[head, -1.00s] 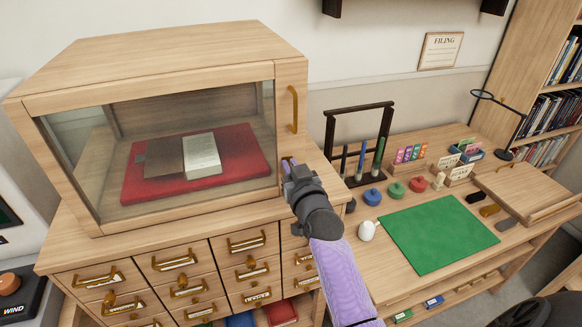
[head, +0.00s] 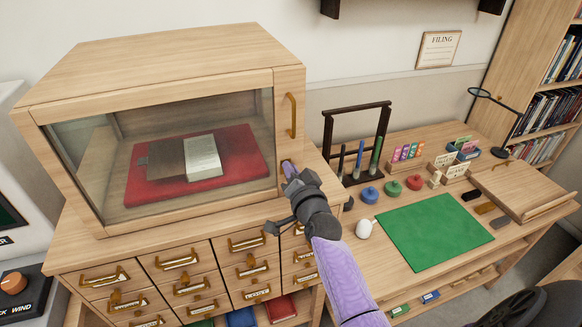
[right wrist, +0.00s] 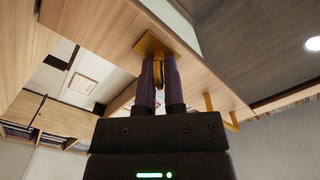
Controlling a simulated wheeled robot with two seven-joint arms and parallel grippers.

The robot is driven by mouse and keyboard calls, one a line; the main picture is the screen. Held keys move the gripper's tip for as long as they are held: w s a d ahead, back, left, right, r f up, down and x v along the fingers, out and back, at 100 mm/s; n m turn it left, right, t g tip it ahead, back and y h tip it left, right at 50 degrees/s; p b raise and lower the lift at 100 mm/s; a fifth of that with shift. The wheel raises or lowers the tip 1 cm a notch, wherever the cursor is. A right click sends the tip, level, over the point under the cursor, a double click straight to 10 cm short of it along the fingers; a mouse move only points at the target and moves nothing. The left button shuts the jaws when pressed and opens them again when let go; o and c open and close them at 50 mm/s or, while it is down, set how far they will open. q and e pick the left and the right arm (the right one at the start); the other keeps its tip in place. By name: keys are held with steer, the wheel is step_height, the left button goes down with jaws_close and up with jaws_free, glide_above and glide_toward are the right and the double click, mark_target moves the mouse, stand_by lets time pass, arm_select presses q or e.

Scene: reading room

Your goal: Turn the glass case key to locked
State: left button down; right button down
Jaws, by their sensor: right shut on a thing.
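The glass case (head: 160,75) stands on the drawer cabinet, its door shut, with an open book on a red cushion behind the glass. My right gripper (head: 289,170) is at the case's right door frame, below the brass handle. In the right wrist view, its two purple fingers (right wrist: 158,82) are shut on the brass key (right wrist: 157,72), which sits at a square brass lock plate (right wrist: 155,45). In the head view my gripper hides the key and lock. Which way the key points relative to the lock's positions cannot be told. My left gripper is out of view.
The brass door handle (head: 291,115) is just above my right gripper. Small drawers with brass pulls (head: 247,244) lie below the case. To the right, a desk holds a green mat (head: 435,232), colored weights (head: 392,187) and a dark rack (head: 325,138).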

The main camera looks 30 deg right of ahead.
steer(key=m, duration=0.4)
steer(key=shift+d+f+m, duration=0.1)
steer(key=shift+m, duration=0.2)
steer(key=shift+f+m, duration=0.2)
steer(key=shift+m, duration=2.4)
steer(key=c, duration=0.8)
jaws_free()
steer(key=p+v, duration=0.1)
steer(key=v, duration=0.9)
